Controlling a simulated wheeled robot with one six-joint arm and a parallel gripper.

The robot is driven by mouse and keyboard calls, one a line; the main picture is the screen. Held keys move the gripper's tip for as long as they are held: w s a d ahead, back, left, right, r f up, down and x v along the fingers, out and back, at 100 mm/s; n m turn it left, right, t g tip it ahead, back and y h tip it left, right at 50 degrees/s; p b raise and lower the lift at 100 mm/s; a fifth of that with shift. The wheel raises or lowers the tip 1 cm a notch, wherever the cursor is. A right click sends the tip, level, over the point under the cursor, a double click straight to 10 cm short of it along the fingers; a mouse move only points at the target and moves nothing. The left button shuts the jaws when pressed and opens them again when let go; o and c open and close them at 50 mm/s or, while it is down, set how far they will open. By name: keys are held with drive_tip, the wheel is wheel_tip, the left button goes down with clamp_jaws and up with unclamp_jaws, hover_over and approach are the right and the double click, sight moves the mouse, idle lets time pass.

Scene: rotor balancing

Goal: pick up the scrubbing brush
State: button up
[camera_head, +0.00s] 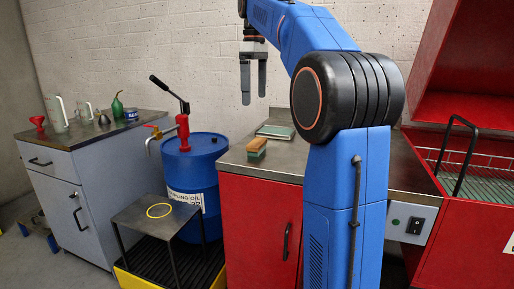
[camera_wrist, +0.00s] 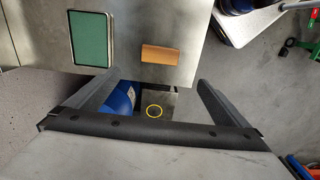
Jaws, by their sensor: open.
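The scrubbing brush (camera_head: 257,147) has a brown wooden back and a green lower part. It lies on the metal top of the red cabinet, near its left edge. In the wrist view the brush (camera_wrist: 160,54) shows as a brown block, beyond and between the fingers. My gripper (camera_head: 253,78) is open and empty, pointing down. In the head view it hangs well above the cabinet top, apart from the brush. In the wrist view my gripper's fingers (camera_wrist: 150,84) are spread wide. Nothing hides the brush in either view.
A tray with a green surface (camera_head: 275,131) lies behind the brush, also seen in the wrist view (camera_wrist: 90,38). A blue oil drum (camera_head: 205,177) with a red pump stands to the left. A yellow ring (camera_head: 159,210) lies on a low stand. A red washing cabinet (camera_head: 470,90) stands right.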

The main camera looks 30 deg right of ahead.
hover_over(257, 141)
drive_tip(key=f, duration=1.1)
drive_tip(key=shift+w+a+f, duration=0.15)
drive_tip(key=shift+a+f, duration=0.1)
drive_tip(key=shift+f, duration=0.15)
drive_tip(key=shift+s+d+f, duration=0.1)
drive_tip(key=shift+s+f, duration=0.1)
drive_tip(key=shift+f, duration=1.2)
drive_tip(key=shift+s+f, duration=0.15)
drive_tip(key=shift+f, duration=1.2)
drive_tip(key=shift+c, duration=0.6)
drive_tip(key=c, duration=1.2)
wheel_tip(257, 141, up, 10)
drive_tip(key=shift+r, duration=0.1)
